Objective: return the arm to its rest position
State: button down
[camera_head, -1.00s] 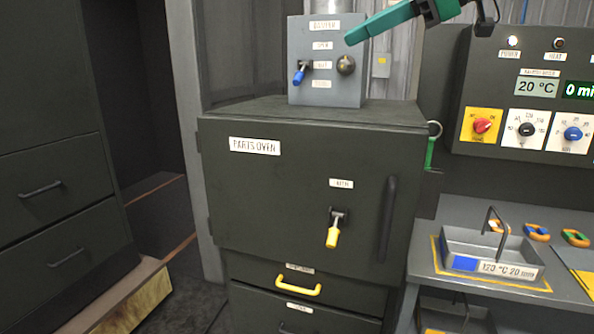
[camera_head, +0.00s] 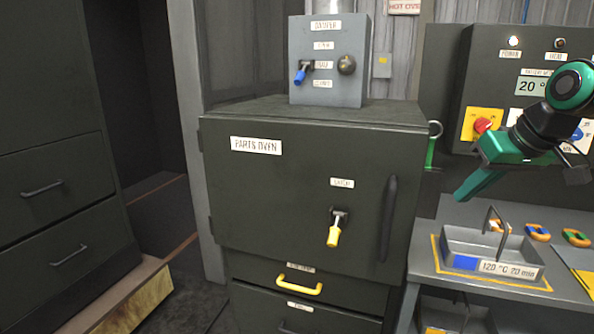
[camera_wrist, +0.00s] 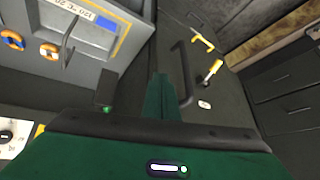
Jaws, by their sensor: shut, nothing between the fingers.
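My gripper (camera_head: 470,190) is green and black and shows at the right in the head view, in front of the control panel and above the bench tray. Its fingers are shut together with nothing between them, pointing down and to the left. In the wrist view the shut green fingers (camera_wrist: 161,98) are at the centre, with the oven front beyond them. The gripper is clear of the parts oven (camera_head: 290,200), whose door is shut, with a yellow latch handle (camera_head: 333,235) hanging down.
A damper box (camera_head: 327,62) with a blue lever stands on the oven. The control panel (camera_head: 455,100) with knobs is behind my arm. A grey handled tray (camera_head: 455,262) and several coloured rings (camera_head: 537,233) are on the bench. The space before the oven is clear.

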jog(key=s+d+f+m+g+h, duration=0.1)
jog(key=s+d+f+m+g, duration=0.2)
jog(key=s+f, duration=0.6)
jog(key=s+d+f+m+g, duration=0.3)
jog(key=s+f, duration=0.7)
jog(key=s, duration=0.6)
jog(key=shift+d+m+g+h, duration=0.35)
jog(key=shift+m+g+h, duration=0.05)
jog(key=shift+m, duration=0.5)
jog(key=shift+w+f, duration=0.2)
jog(key=shift+w, duration=0.4)
